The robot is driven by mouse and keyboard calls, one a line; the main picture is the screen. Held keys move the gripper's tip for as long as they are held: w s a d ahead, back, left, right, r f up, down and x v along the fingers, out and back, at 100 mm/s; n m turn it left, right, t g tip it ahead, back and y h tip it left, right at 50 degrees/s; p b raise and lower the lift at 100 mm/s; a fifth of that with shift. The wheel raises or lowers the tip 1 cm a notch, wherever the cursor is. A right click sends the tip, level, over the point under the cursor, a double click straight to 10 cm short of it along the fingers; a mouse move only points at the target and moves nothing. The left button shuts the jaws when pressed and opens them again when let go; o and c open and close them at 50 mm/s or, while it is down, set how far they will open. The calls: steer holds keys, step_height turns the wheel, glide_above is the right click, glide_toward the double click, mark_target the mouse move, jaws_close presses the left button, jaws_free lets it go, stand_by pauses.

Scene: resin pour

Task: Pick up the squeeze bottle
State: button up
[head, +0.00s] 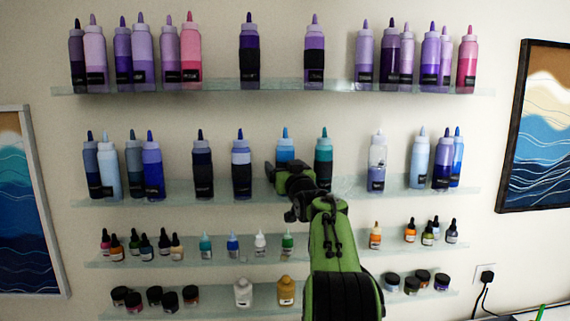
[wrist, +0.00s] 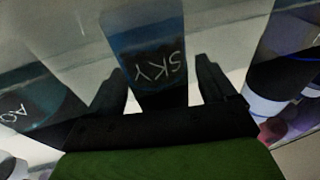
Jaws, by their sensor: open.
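Squeeze bottles stand in rows on the upper two shelves. A blue squeeze bottle (head: 286,149) stands on the second shelf, its lower part hidden behind my gripper (head: 283,174) in the head view. In the wrist view my gripper (wrist: 164,82) is open, with one dark finger on each side of a blue bottle (wrist: 150,45) whose black label reads "SKY", upside down. I cannot tell whether the fingers touch it. The bottle appears to be still on the shelf.
A teal bottle (head: 323,155) stands close on the right and a pale-topped blue bottle (head: 241,160) on the left. The glass shelf (head: 375,203) runs beneath. Small dropper bottles (head: 260,243) and jars fill the lower shelves. Framed pictures hang at both sides.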

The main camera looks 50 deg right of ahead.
mark_target(287, 142)
steer(key=shift+s+a, duration=0.2)
steer(key=shift+s, duration=0.05)
steer(key=shift+c, duration=0.9)
steer(key=shift+f, duration=0.1)
steer(key=c, duration=1)
steer(key=r, duration=0.2)
steer(key=r+p, duration=0.1)
steer(key=r, duration=0.2)
steer(key=r+p, duration=0.1)
steer(key=r, duration=0.1)
steer(key=shift+s+a+r, duration=0.2)
steer(key=shift+s+r, duration=0.05)
steer(key=shift+r, duration=0.15)
steer(key=b+v, duration=0.4)
steer(key=v, duration=0.1)
steer(key=shift+w+a+f+b, duration=0.15)
steer(key=shift+a+f+b, duration=0.2)
steer(key=shift+a, duration=0.1)
steer(key=s+a+b, duration=0.1)
steer(key=s+a, duration=0.2)
steer(key=s+a+b, duration=0.2)
steer(key=s+a, duration=0.1)
steer(key=s, duration=0.1)
steer(key=s+a+b, duration=0.2)
steer(key=s+a, duration=0.1)
steer(key=shift+s+r, duration=0.35)
steer(key=shift+s, duration=0.05)
